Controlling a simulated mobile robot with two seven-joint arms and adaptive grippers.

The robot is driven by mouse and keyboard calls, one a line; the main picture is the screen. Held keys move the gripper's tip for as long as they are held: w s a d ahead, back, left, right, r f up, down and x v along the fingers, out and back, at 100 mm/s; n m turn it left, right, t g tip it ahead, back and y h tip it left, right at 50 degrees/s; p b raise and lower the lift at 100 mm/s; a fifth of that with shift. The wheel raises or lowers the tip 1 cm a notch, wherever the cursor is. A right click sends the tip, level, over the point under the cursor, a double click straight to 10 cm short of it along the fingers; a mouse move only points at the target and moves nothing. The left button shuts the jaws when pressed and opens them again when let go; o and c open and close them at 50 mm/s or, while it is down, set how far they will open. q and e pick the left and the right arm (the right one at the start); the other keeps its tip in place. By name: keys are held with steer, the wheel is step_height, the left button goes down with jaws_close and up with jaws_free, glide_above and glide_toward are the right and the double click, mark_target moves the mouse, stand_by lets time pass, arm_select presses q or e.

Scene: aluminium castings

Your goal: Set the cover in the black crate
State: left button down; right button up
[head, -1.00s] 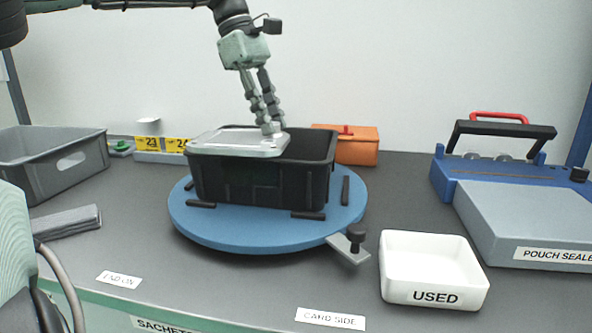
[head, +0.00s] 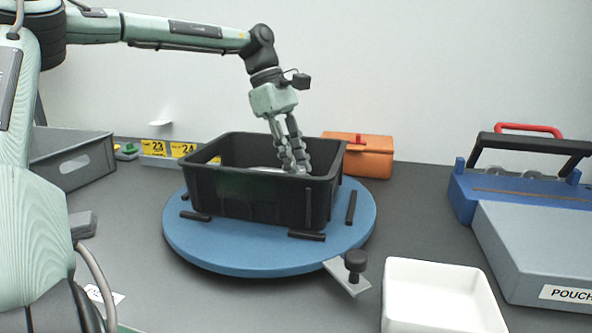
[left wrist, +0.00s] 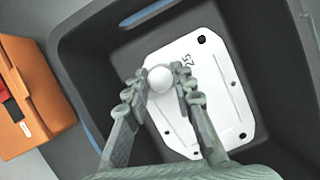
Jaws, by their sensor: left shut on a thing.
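The cover is a pale metal plate with dark holes and the mark 25; in the left wrist view the cover (left wrist: 222,85) lies within the walls of the black crate. In the head view only a sliver of it shows above the crate's near wall. The black crate (head: 245,198) stands on a blue round turntable (head: 250,257). My left gripper (head: 295,168) reaches down into the crate. In the left wrist view its fingers (left wrist: 160,85) are shut on the cover's round knob. Whether the cover touches the crate floor I cannot tell. My right gripper is not in view.
An orange box (head: 370,158) stands close behind the crate. A white tray (head: 440,290) is at front right, near the turntable's clamp (head: 350,272). A blue and grey pouch sealer (head: 530,215) stands at right. A grey bin (head: 75,160) is at left.

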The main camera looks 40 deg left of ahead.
arm_select(q)
steer(key=shift+f, duration=0.9)
steer(key=c, duration=1.3)
jaws_free()
steer(key=shift+r, duration=0.1)
steer(key=v, duration=1.2)
steer(key=shift+a+p, duration=0.1)
steer(key=shift+p, duration=0.2)
